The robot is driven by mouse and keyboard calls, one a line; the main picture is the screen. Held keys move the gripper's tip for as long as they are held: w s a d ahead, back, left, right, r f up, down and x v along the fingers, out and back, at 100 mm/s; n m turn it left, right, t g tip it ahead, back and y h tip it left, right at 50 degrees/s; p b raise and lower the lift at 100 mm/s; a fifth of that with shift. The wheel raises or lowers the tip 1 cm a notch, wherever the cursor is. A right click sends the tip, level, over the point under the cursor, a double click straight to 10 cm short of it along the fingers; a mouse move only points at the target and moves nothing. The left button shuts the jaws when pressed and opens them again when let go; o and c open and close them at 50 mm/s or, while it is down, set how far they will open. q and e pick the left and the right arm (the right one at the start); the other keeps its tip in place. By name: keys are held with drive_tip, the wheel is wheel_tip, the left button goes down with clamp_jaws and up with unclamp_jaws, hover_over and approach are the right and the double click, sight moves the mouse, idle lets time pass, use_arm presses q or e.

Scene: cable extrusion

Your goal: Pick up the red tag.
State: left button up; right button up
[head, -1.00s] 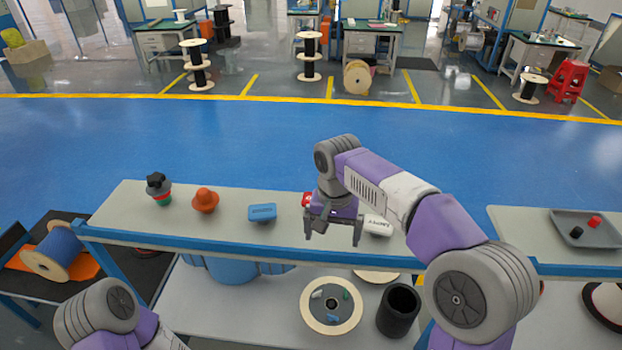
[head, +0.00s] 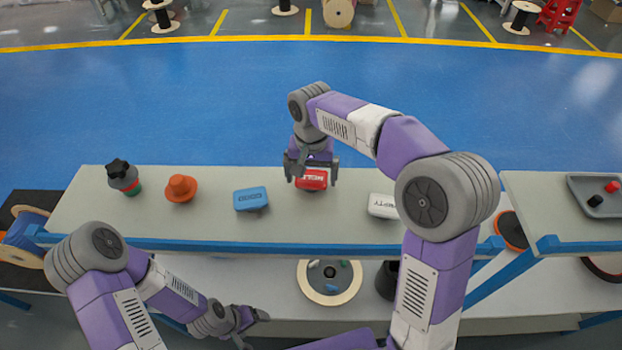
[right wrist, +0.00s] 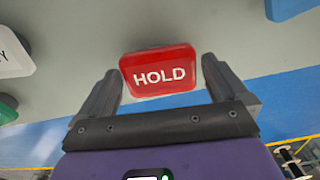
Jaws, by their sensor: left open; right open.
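The red tag (head: 311,179) lies on the grey shelf top (head: 290,219), near the middle. In the right wrist view the red tag (right wrist: 158,72) reads "HOLD" in white and sits between and just beyond the fingertips. My right gripper (head: 311,176) is open above the tag, with a finger to each side of it. In the right wrist view the gripper (right wrist: 162,78) is empty and its fingers look apart from the tag. My left gripper (head: 252,328) is low in front of the shelf, away from the tag.
A blue tag (head: 250,199) lies left of the red tag and a white tag (head: 382,206) right of it. Further left stand an orange knob-like piece (head: 181,189) and a dark star-topped knob (head: 122,176). A grey tray (head: 596,197) lies at far right.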

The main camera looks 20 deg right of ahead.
drive_tip(key=shift+s+f, duration=0.1)
drive_tip(key=shift+f, duration=0.55)
drive_tip(key=c, duration=0.8)
